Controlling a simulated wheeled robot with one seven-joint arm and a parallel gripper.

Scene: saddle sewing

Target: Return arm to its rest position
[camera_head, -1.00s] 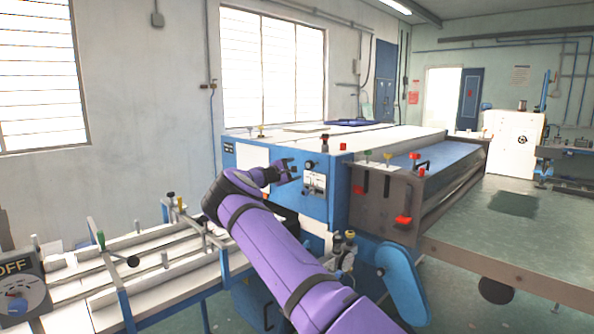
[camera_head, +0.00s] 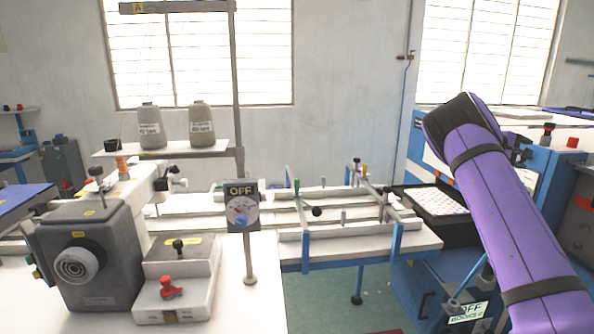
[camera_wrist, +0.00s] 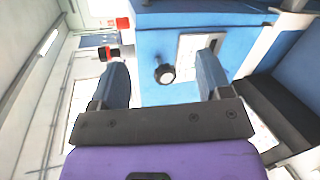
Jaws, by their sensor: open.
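My purple arm (camera_head: 505,210) rises from the lower right of the head view and bends at an elbow near the blue machine. In that view my gripper is mostly hidden behind the arm. In the wrist view my gripper (camera_wrist: 163,85) is open, with its two dark fingers apart and nothing between them. Beyond the fingers is the blue machine's panel (camera_wrist: 185,30) with a black knob (camera_wrist: 164,74). A red-and-black button (camera_wrist: 108,53) shows near the left finger. I cannot tell how far the fingers are from the panel.
A sewing machine (camera_head: 95,245) stands on the left table, with two thread cones (camera_head: 202,124) behind it. An OFF switch sign (camera_head: 242,206) stands at the table's right edge. A white rail table (camera_head: 345,240) is in the middle.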

